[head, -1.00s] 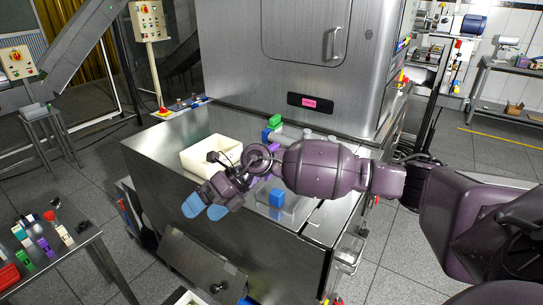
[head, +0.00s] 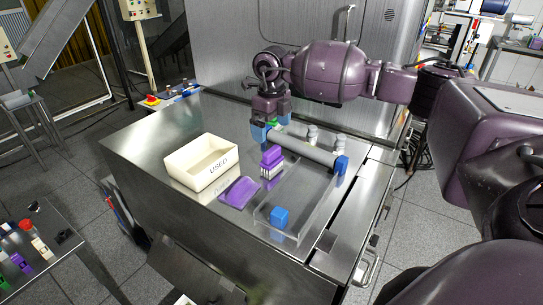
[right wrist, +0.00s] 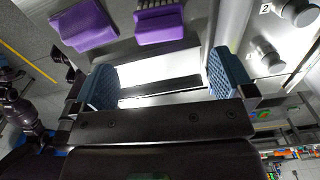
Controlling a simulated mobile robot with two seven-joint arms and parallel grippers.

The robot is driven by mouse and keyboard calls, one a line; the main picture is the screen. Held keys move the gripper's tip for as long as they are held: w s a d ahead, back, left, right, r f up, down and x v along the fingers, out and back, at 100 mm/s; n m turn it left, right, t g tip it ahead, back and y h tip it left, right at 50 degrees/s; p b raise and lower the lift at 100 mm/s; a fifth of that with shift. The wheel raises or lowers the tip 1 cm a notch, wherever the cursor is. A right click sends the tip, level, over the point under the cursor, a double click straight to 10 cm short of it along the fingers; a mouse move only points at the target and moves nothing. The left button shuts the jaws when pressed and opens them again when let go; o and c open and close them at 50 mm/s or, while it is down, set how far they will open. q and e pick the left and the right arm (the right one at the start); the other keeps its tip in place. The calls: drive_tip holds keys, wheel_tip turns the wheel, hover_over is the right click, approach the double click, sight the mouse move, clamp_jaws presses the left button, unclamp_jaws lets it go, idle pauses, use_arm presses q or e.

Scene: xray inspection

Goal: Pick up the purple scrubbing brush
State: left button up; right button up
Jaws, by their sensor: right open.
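The purple scrubbing brush (head: 271,158), with pale bristles, lies on the steel table just in front of a grey tube. A flatter purple piece (head: 239,191) lies nearer, to its left. My right gripper (head: 272,128) is open, pointing down behind the brush near the tube's left end. In the right wrist view, the bristled brush (right wrist: 160,24) and the flatter purple piece (right wrist: 85,27) are near the top edge, outside the open blue fingers (right wrist: 165,82). Nothing purple is between the fingers. My left gripper is not in view.
A cream bin marked USED (head: 179,175) stands left of the brush. A blue block (head: 279,216) rests on a clear tray at the front. The grey tube (head: 310,150) lies behind and right of the brush. The steel table (head: 140,145) is bare at the left.

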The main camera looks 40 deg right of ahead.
sight(272, 150)
wheel_tip(272, 150, down, 10)
drive_tip(key=shift+s+f, duration=0.1)
drive_tip(key=shift+f, duration=0.05)
idle(0.5)
drive_tip(key=shift+c, duration=0.3)
drive_tip(key=c, duration=0.9)
drive_tip(key=shift+r, duration=0.2)
wheel_tip(272, 150, up, 20)
drive_tip(key=shift+f, duration=0.1)
